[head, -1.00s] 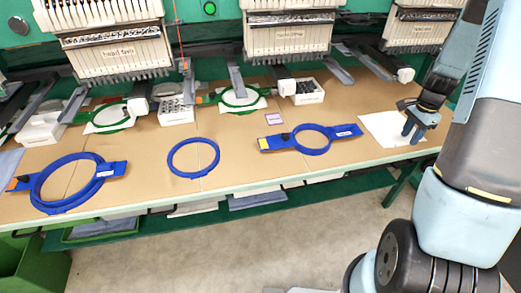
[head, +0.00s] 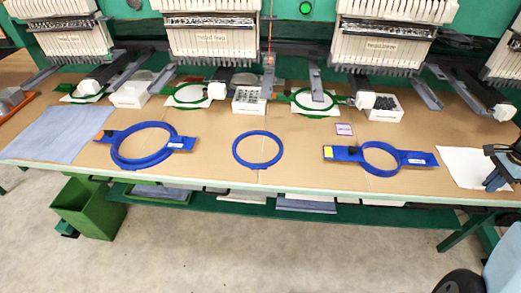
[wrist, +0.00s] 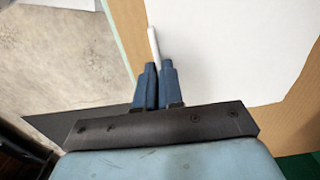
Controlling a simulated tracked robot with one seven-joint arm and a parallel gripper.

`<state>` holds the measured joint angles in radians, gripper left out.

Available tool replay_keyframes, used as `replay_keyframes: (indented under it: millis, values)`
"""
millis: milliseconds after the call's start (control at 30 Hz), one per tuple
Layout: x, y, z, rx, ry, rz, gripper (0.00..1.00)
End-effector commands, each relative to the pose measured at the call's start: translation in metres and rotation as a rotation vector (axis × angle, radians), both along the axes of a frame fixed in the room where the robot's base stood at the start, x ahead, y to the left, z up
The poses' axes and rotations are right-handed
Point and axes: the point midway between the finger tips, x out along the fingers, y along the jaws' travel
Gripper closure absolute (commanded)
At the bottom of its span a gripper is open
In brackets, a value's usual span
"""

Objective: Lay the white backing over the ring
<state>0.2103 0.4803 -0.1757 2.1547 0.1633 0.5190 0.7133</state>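The white backing (head: 470,167) lies flat at the right end of the table; it also fills much of the wrist view (wrist: 225,45). My gripper (head: 500,180) is at its right part, at the picture's right edge. In the wrist view my gripper (wrist: 155,80) has its fingers close together, with a narrow white strip standing between the tips at the backing's edge. A plain blue ring (head: 238,155) lies alone mid-table. A blue ring with side brackets (head: 365,160) lies right of it, and a larger bracketed blue ring (head: 117,160) lies to the left.
A blue-grey cloth (head: 55,135) covers the table's left part. White boxes (head: 248,106) and green hoops (head: 292,100) stand along the back under the machine heads (head: 385,45). A small purple card (head: 344,129) lies behind the right ring. A green bin (head: 88,208) stands below.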

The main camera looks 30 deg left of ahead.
Motion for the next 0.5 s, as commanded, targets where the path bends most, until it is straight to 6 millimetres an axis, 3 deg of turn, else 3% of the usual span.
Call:
replay_keyframes:
  millis: [267, 500]
  values:
    - [0.0, 0.0, 0.001, 0.0, 0.0, 0.0, 1.0]
    - [0.001, 0.0, 0.015, 0.0, -0.002, 0.001, 1.0]
